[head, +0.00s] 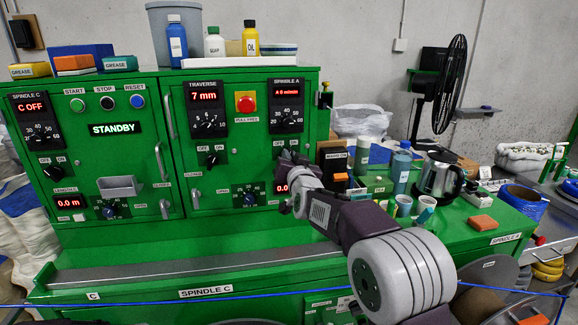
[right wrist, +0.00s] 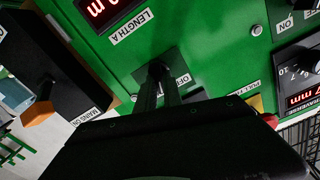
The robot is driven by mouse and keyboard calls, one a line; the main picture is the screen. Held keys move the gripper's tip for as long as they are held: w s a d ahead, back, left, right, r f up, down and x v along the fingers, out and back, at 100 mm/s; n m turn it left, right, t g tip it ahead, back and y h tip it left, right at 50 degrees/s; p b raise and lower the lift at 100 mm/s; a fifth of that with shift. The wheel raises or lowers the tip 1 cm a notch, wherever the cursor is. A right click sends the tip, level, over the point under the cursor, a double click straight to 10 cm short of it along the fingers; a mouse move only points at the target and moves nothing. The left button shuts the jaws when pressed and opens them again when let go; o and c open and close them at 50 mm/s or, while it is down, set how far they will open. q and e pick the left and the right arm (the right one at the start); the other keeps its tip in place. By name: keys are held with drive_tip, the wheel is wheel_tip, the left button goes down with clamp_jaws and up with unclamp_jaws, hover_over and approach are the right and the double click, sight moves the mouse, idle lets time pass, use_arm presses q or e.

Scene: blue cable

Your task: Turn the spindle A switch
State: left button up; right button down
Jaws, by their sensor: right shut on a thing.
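The spindle A panel (head: 286,105) is on the right of the green cabinet, with a lit red display whose small text seems to start with "A 0". Its OFF/ON switch sits below the dial, mostly hidden by my right gripper (head: 291,158). In the right wrist view my right gripper (right wrist: 160,88) has its two dark fingers closed around the small black switch knob (right wrist: 157,69), against the green panel beside the OFF label (right wrist: 183,79). Which way the knob points is hidden. My left gripper is not in view.
To the left are the traverse switch (head: 211,159), a red stop button (head: 245,102) and the spindle C switch (head: 52,172). The mains box (head: 333,158) with an orange handle is close to the right of my gripper. Cups, bottles and a kettle (head: 438,180) stand on the right worktop.

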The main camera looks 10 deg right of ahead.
drive_tip(key=shift+d+m+b, duration=0.1)
drive_tip(key=shift+m+b, duration=0.7)
drive_tip(key=shift+m, duration=0.3)
drive_tip(key=shift+r, duration=0.15)
drive_tip(key=c, duration=1.5)
unclamp_jaws()
drive_tip(key=shift+s, duration=0.1)
drive_tip(key=s+b, duration=0.2)
drive_tip(key=s, duration=0.7)
